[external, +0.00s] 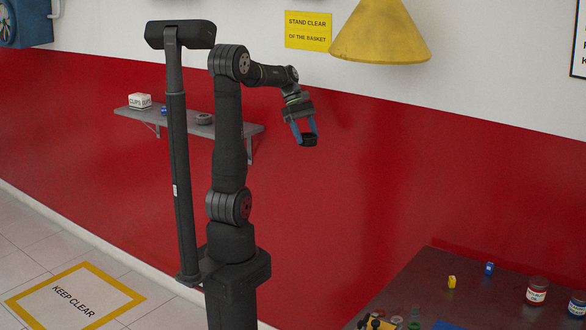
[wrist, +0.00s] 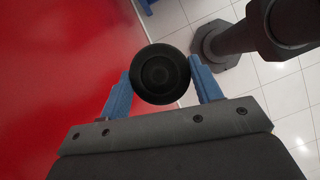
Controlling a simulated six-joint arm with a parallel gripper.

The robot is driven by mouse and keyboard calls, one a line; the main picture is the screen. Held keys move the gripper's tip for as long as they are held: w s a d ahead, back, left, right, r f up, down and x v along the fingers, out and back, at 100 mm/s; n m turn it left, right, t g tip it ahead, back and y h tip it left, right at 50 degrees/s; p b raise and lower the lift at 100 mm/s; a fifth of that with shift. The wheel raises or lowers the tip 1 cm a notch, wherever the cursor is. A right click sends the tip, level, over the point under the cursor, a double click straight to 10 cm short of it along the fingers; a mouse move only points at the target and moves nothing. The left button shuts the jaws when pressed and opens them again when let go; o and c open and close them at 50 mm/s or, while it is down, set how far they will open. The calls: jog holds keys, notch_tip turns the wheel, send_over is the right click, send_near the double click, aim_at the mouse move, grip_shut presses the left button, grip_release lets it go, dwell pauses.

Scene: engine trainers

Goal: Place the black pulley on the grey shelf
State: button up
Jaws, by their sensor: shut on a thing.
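The black pulley (wrist: 160,74) is a round dark disc with a raised rim, held between the two blue fingers of my gripper (wrist: 160,88) in the wrist view. In the external view the pulley (external: 308,140) hangs at the fingertips of my gripper (external: 305,132), in mid-air in front of the red wall. The grey shelf (external: 245,128) is fixed to the wall to the left of my gripper, partly hidden behind my arm. My gripper is apart from the shelf, to the right of its right end.
On the shelf are a white box (external: 140,101), a small blue item (external: 164,111) and a dark round part (external: 204,118). A yellow lamp shade (external: 380,32) hangs at upper right. A dark table (external: 430,275) at lower right holds jars and small parts.

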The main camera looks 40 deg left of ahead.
jog(key=w+a+r+n+t+y, duration=0.25)
jog(key=a+n, duration=0.35)
jog(key=a, duration=0.6)
jog(key=w+a+r+n+t+y, duration=0.15)
jog(key=a+r+n, duration=0.25)
jog(key=a+n, duration=0.55)
jog(key=w+a+r+n+t+y, duration=0.1)
jog(key=w+a+r+n+t, duration=0.2)
jog(key=a, duration=1.1)
jog(key=n+y, duration=0.4)
jog(key=n, duration=0.4)
send_near(190, 118)
jog(key=shift+w+a+g, duration=0.15)
jog(key=shift+w+a, duration=0.1)
jog(key=shift+w, duration=0.35)
jog(key=shift+w+a+g, duration=0.15)
jog(key=shift+w+a, duration=0.05)
jog(key=shift+w, duration=0.45)
jog(key=shift+f, duration=2.1)
jog(key=shift+f, duration=0.15)
jog(key=o, duration=1.3)
